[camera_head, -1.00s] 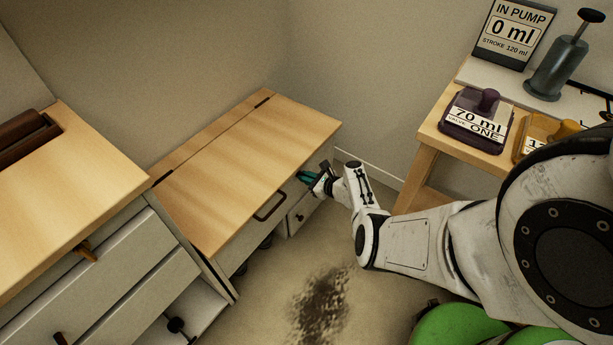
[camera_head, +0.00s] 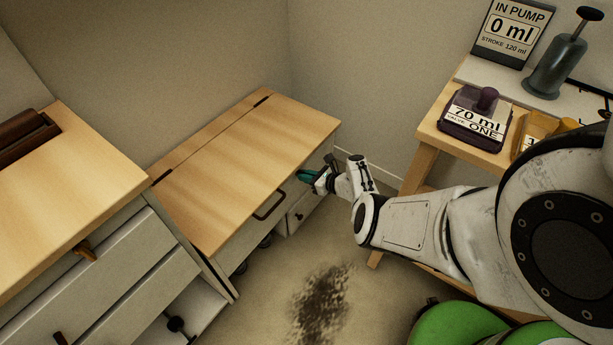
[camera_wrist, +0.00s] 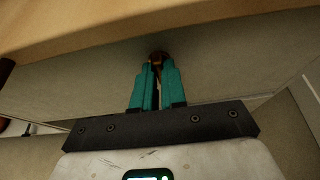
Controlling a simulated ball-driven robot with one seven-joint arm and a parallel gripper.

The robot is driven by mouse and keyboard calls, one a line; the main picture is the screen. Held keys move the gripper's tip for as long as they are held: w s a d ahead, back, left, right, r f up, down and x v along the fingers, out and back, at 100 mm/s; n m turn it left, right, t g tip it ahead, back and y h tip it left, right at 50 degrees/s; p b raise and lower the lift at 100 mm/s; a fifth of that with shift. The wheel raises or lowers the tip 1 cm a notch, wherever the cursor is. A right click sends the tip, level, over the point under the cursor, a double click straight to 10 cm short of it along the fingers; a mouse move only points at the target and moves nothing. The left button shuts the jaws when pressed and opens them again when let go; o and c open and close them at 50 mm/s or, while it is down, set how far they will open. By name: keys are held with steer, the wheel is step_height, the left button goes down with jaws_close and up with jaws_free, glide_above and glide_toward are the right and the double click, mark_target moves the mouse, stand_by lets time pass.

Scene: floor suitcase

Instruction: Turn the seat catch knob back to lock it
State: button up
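The seat catch knob (camera_wrist: 158,56) is a small dark brown piece on the pale front face of the bench, just under the overhanging wooden seat lid (camera_head: 240,165). In the wrist view my gripper (camera_wrist: 157,68) reaches up to it, with a teal fingertip on either side and only a narrow gap between the fingers. The fingers appear shut on the knob. Its turn angle is hard to read, as the fingertips cover part of it. In the head view my gripper (camera_head: 308,177) is at the bench's right front, and the knob is hidden behind it.
A dark handle (camera_head: 269,206) is on the bench front, left of my gripper. A drawer cabinet (camera_head: 95,285) stands at the left. A wooden table (camera_head: 425,150) with a purple valve block (camera_head: 475,122) and a pump (camera_head: 556,65) is at the right. The floor in front is open.

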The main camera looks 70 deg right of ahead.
steer(key=o, duration=0.4)
steer(key=shift+o, duration=0.2)
steer(key=p+v, duration=0.5)
steer(key=v, duration=0.2)
steer(key=shift+s, duration=0.25)
steer(key=shift+a, duration=0.1)
